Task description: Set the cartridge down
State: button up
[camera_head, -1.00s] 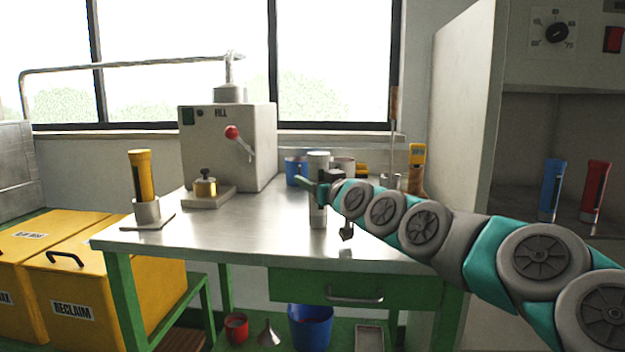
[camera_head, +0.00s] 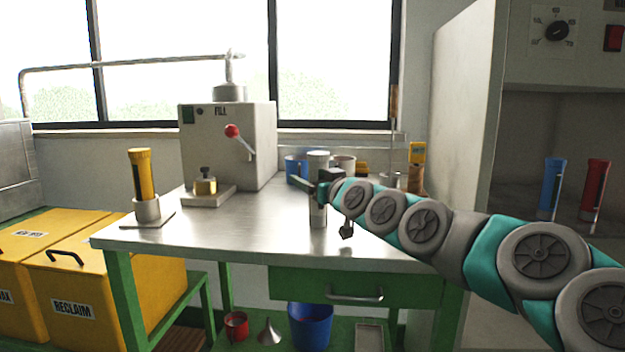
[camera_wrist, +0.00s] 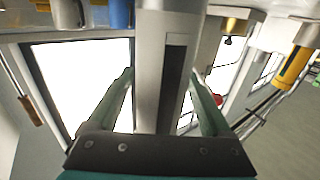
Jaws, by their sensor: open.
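The cartridge (camera_head: 318,216) is a pale grey-white cylinder with a light top. It stands upright on the steel bench (camera_head: 250,225), near the middle of its front part. My gripper (camera_head: 313,188) is at the cartridge's upper part, with its green fingers open on either side and partly hiding it. In the wrist view, which is upside down, the cartridge (camera_wrist: 150,75) with a dark stripe stands between the two fingers. A gap shows beside the left finger; contact on the right is unclear.
A yellow cartridge (camera_head: 142,175) stands in a holder at the bench's left. The FILL machine (camera_head: 225,150) and a brass piece (camera_head: 205,183) are behind. Blue (camera_head: 293,168) and pale cups (camera_head: 345,163) stand close behind my gripper. Blue (camera_head: 552,185) and red cartridges (camera_head: 595,188) are at right.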

jog(key=b+v, duration=0.2)
jog(key=v, duration=1)
dwell(1.1)
